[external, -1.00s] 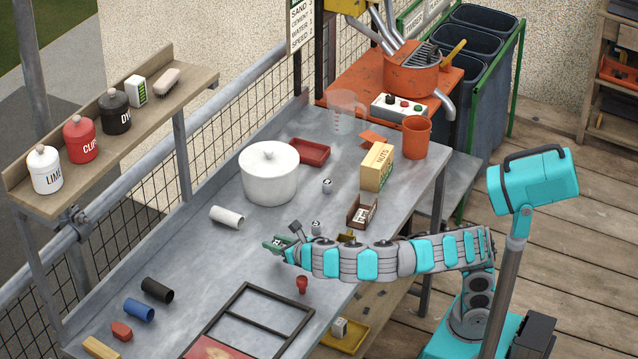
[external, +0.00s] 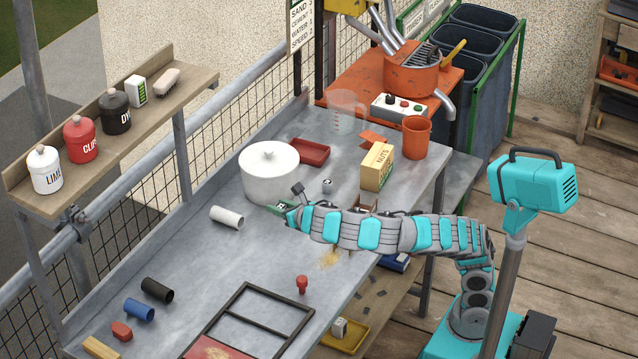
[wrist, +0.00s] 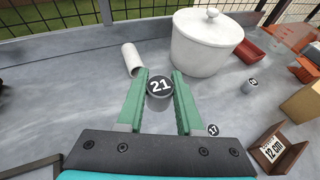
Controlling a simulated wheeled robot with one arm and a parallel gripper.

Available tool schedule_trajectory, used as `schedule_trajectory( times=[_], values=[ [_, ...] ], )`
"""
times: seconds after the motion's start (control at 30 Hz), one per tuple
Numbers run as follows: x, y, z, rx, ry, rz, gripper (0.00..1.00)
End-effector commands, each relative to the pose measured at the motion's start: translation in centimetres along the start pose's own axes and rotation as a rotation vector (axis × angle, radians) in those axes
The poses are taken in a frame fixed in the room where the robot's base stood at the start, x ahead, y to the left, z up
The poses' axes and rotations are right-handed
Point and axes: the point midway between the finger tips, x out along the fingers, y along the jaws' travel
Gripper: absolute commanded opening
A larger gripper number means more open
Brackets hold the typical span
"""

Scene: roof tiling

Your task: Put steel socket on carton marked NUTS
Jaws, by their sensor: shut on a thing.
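My gripper (external: 280,206) is shut on a steel socket with a dark top marked 21 (wrist: 159,87), which sits between the green fingers in the wrist view. In the external view they are in front of the white pot. The yellow carton marked NUTS (external: 377,167) stands upright toward the right side of the bench, right of my gripper. Its tan side shows at the right edge of the wrist view (wrist: 305,106). Another small socket (external: 327,186) stands between the pot and the carton. A socket marked 17 (wrist: 213,130) shows beside my right finger.
The lidded white pot (external: 269,174) stands close behind my gripper. A white tube (external: 227,217) lies to the left. A small open box marked 12 cm (wrist: 278,150) is in front of the carton, partly hidden by my arm in the external view. A red tray (external: 311,152) lies behind.

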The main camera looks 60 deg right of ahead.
Motion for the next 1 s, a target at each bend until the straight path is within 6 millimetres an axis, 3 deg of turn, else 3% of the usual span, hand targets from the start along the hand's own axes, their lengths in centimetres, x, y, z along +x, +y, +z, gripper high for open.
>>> schedule_trajectory(
  times=[0.13,0.4,0.7,0.83,1.0],
  values=[
    [3.1,-6.0,2.5,0.048,-0.01,-0.113,0.0],
    [6.4,-18.5,6.3,0.133,-0.015,-0.334,0.0],
    [6.7,-32.4,8.2,0.228,-0.004,-0.566,0.0],
    [6.0,-36.8,8.4,0.261,0.003,-0.637,0.0],
    [5.3,-39.7,8.5,0.282,0.008,-0.685,0.0]
  ],
)
